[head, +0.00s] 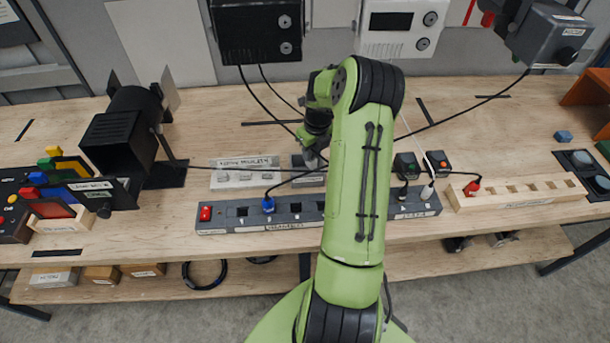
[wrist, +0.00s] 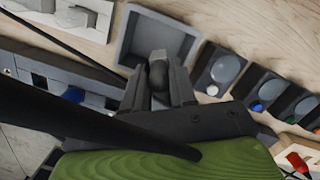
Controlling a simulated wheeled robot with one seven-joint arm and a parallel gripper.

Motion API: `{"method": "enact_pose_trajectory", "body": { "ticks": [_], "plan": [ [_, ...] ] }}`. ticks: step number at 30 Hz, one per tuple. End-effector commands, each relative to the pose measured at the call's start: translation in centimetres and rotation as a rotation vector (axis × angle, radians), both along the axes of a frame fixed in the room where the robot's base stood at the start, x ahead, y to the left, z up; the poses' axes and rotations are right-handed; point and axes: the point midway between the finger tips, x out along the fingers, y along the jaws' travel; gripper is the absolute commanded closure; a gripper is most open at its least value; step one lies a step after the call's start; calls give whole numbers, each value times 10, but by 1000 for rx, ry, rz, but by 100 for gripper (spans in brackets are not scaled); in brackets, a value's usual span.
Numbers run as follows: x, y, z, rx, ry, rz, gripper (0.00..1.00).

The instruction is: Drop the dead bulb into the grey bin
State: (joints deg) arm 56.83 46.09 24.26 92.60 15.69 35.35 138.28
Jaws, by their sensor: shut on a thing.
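The grey bin (wrist: 128,45) is a square, open-topped tray on the bench in the wrist view. In the head view the bin (head: 306,181) shows only partly, beside my arm, which hides its right side. My gripper (wrist: 160,88) is shut on the dead bulb (wrist: 158,74), a dark rounded thing with a paler grey part beyond it. In the wrist view the fingers and bulb overlap the bin's opening; the height above it is hard to judge. In the head view my gripper (head: 311,156) is over the bin's back part, and the bulb is not clearly visible.
A power strip (head: 230,227) with a blue plug (head: 268,204) runs along the front. A white labelled block (head: 245,178) stands left of the bin. Black boxes with round lenses (wrist: 222,70) are at right. Cables cross the bench behind my gripper.

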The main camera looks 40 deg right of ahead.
Motion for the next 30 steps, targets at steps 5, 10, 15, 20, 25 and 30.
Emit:
{"method": "enact_pose_trajectory", "body": {
  "ticks": [5, 10, 15, 20, 25, 30],
  "plan": [
    [0, 0, -23, 1, 1, 0, 100],
    [0, 0, -21, 0, 0, 0, 100],
    [0, 0, -21, 0, 0, 0, 56],
    [0, 0, -21, 0, 0, 0, 44],
    [0, 0, -20, 0, 0, 0, 44],
    [-3, -1, 1, -3, -3, 0, 44]
  ]
}}
